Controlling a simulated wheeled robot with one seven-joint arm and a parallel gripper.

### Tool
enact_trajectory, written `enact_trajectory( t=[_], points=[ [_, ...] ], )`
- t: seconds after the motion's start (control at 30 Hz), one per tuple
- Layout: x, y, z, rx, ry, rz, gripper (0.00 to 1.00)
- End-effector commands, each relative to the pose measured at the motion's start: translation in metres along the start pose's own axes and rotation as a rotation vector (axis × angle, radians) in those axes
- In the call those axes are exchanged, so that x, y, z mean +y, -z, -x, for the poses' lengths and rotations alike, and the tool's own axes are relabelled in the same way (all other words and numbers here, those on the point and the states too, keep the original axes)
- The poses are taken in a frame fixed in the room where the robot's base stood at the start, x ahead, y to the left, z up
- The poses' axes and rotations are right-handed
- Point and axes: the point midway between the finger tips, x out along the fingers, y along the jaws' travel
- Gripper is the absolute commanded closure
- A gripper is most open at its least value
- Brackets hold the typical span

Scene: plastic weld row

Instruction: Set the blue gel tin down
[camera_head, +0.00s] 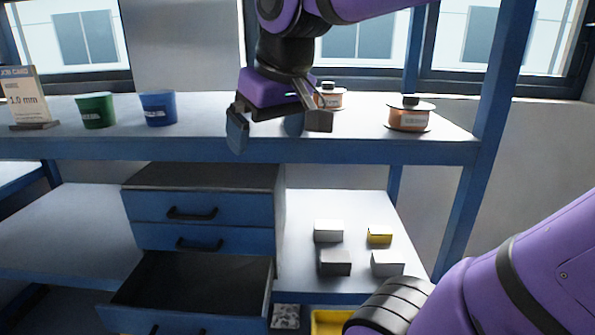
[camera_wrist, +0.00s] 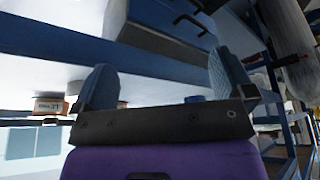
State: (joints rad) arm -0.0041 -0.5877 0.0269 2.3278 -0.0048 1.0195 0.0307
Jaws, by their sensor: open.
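A blue tin (camera_head: 157,108) with a dark label stands upright on the top shelf (camera_head: 340,150), left of my gripper. A green tin (camera_head: 95,110) of like shape stands to its left. My gripper (camera_head: 278,130) is open over the front of the top shelf, with nothing seen between its fingers. It is clear of the blue tin by a gap. In the wrist view my gripper (camera_wrist: 162,88) shows both fingers spread apart. A small blue patch (camera_wrist: 195,98) shows behind its plate, mostly hidden; I cannot tell for sure what it is.
Two orange spools, one behind my gripper (camera_head: 330,98) and one to its right (camera_head: 409,117), stand on the top shelf. A job card (camera_head: 24,98) stands at far left. Below are a drawer unit (camera_head: 200,208) with its bottom drawer open, and several small blocks (camera_head: 335,262).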

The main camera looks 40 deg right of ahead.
Motion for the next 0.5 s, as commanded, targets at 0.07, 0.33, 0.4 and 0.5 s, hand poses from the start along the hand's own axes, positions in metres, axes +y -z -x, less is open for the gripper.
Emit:
enact_trajectory(
  t=[0.07,0.33,0.4,0.5],
  points=[
    [0.003,-0.026,-0.007,0.026,0.003,-0.002,0.0],
    [0.007,-0.07,-0.026,0.076,0.01,-0.005,0.0],
    [0.008,-0.072,-0.027,0.079,0.01,-0.005,0.0],
    [0.008,-0.073,-0.028,0.08,0.01,-0.005,0.0]
  ],
)
